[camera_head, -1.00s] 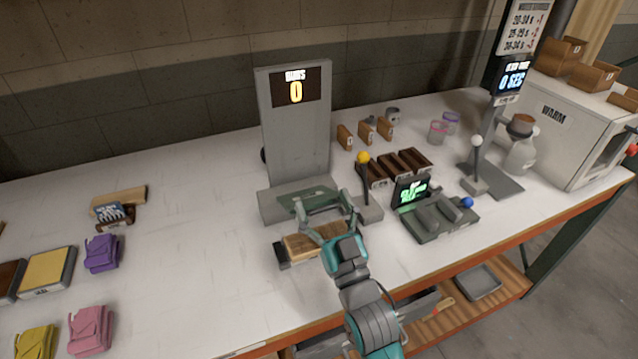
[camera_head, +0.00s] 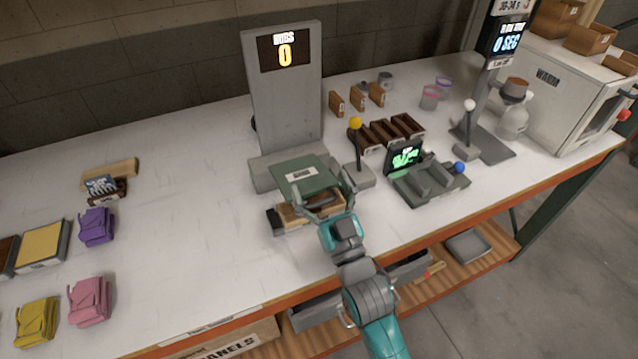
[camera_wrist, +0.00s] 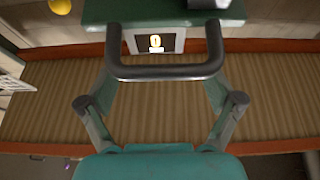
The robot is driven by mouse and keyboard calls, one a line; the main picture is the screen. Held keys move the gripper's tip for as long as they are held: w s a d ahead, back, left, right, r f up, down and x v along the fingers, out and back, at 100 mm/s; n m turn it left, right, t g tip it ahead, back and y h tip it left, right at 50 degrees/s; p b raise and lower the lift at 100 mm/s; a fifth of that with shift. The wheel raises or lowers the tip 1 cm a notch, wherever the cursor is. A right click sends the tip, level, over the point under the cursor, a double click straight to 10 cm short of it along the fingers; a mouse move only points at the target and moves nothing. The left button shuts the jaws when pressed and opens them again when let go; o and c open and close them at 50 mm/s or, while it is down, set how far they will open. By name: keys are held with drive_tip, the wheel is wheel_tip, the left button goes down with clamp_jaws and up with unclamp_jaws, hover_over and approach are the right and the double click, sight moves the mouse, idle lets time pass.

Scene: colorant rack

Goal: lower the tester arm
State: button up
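The tester is a grey tower (camera_head: 283,110) with a display (camera_head: 286,50) reading 0, which also shows in the wrist view (camera_wrist: 155,43). Its green plate (camera_head: 305,174), the tester arm, slopes down toward the front, label facing up. A dark U-shaped handle (camera_wrist: 165,71) sticks out from its front. My gripper (camera_head: 325,205) is at this handle, with fingers (camera_wrist: 162,95) spread wide on either side of its ends. The handle partly hides the fingertips, so contact is unclear. A wood-topped block (camera_head: 292,216) lies below; whether the plate touches it is hidden.
A yellow-knobbed lever (camera_head: 355,124) stands close right of the tester. Beyond it are a green-screened device (camera_head: 430,185) and a warmer box (camera_head: 575,105). The table's middle left is clear.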

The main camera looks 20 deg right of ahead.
drive_tip(key=shift+a, duration=0.1)
wheel_tip(320, 180, up, 10)
idle(0.6)
drive_tip(key=shift+f, duration=0.1)
idle(0.3)
drive_tip(key=s+f+g, duration=0.4)
drive_tip(key=s+f, duration=1.1)
drive_tip(key=f, duration=0.4)
drive_tip(key=s+f+g, duration=0.2)
drive_tip(key=s+f, duration=0.1)
drive_tip(key=s, duration=0.8)
drive_tip(key=s+f+g, duration=0.2)
drive_tip(key=s+f, duration=0.1)
drive_tip(key=s, duration=0.9)
drive_tip(key=shift+s+f, duration=0.2)
drive_tip(key=shift+f, duration=0.2)
drive_tip(key=shift+w, duration=0.1)
